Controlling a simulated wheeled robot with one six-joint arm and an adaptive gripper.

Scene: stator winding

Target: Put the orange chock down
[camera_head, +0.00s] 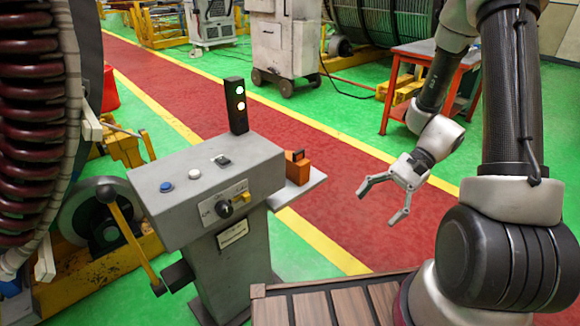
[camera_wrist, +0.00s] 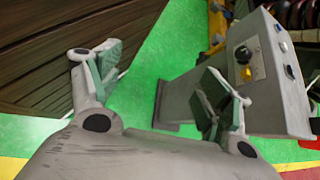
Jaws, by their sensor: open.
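The orange chock (camera_head: 298,167), a block with a dark handle on top, stands upright on a small pale side shelf (camera_head: 300,190) at the right side of the grey control console (camera_head: 235,260). The console hides part of its left side. My gripper (camera_head: 378,209) is open and empty, to the right of the shelf and apart from the chock, above the red walkway. In the wrist view its two fingers (camera_wrist: 160,75) are spread with nothing between them. I cannot make out the chock in that view.
The console carries buttons, a knob, a lever (camera_head: 130,240) and a signal light (camera_head: 236,105). A slatted wooden deck (camera_head: 330,305) lies in front. A large coil (camera_head: 35,130) stands at the left, a red table (camera_head: 410,75) behind. The red walkway (camera_head: 250,120) is mostly clear.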

